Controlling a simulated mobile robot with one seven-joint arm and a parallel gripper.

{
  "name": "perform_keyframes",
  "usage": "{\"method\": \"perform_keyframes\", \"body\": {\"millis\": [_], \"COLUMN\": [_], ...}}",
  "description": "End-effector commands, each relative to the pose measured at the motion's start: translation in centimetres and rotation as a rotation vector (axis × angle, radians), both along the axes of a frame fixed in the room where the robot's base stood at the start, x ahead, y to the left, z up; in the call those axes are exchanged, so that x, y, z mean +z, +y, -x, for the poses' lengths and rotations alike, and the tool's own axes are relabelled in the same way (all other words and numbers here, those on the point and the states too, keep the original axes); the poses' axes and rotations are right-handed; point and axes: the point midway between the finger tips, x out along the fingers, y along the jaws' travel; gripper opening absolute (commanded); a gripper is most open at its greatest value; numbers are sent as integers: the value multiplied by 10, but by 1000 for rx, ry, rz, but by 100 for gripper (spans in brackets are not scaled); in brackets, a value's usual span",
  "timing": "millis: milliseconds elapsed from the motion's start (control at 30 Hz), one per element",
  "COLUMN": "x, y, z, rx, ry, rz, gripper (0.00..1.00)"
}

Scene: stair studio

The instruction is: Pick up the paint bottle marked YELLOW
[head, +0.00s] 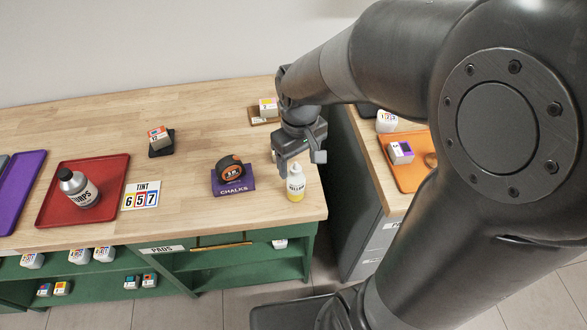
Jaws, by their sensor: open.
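A small white bottle with a yellow lower band (295,185) stands upright near the right front corner of the wooden worktop (190,215). Its label seems to read YELLOW, though the print is small. My gripper (297,168) is open, pointing down just above and around the height of the bottle's top. Whether the fingers touch the bottle cannot be told from this view. My arm reaches in from the right.
An orange tray (408,178) is on the right counter, across a gap.

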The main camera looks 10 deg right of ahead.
Motion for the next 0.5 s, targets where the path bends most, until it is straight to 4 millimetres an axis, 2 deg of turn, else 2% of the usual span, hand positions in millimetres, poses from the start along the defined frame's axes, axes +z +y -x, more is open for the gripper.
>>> {"method": "perform_keyframes", "body": {"millis": [300, 500], "x": [-41, -53], "y": [6, 6], "z": [-1, -1], "rx": [1, 0], "ry": [4, 0], "rz": [1, 0], "gripper": [68, 68]}}
